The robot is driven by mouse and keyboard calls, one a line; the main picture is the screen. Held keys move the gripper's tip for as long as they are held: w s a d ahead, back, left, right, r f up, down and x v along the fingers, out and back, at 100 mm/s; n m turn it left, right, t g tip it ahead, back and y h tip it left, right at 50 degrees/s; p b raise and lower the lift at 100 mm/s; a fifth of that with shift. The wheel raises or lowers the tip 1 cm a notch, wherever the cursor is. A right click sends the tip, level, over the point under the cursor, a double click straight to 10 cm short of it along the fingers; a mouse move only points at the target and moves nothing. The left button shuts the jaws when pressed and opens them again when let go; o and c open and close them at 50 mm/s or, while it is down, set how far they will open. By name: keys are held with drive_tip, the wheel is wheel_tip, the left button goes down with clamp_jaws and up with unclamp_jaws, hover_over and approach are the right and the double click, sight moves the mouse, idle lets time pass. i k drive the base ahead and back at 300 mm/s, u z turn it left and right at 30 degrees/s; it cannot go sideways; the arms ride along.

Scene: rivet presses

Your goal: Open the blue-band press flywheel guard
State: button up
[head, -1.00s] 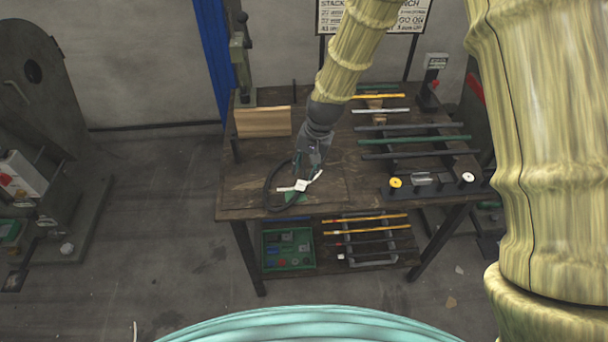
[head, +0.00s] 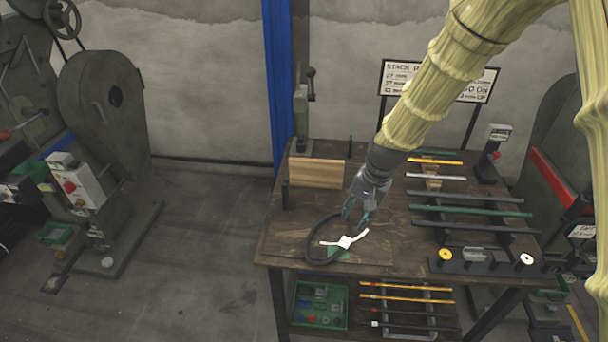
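A dark grey press (head: 82,205) stands on the floor at the left, with a tall rounded flywheel guard (head: 85,95) that has a small handle on its face. The guard appears shut against the press. A short blue band (head: 58,144) shows at the left beside this press; which press it belongs to is hard to tell. My gripper (head: 357,218) points down over the workbench, well to the right of the guard. Its fingers look apart, with nothing seen between them.
The wooden workbench (head: 295,248) holds a black loop (head: 308,243), a white tagged piece (head: 345,242), a wooden block (head: 316,173) and several rods. A blue post (head: 278,80) stands behind it. The floor between bench and left press is clear.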

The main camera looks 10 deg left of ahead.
sight(123, 130)
drive_tip(key=u, duration=1.3)
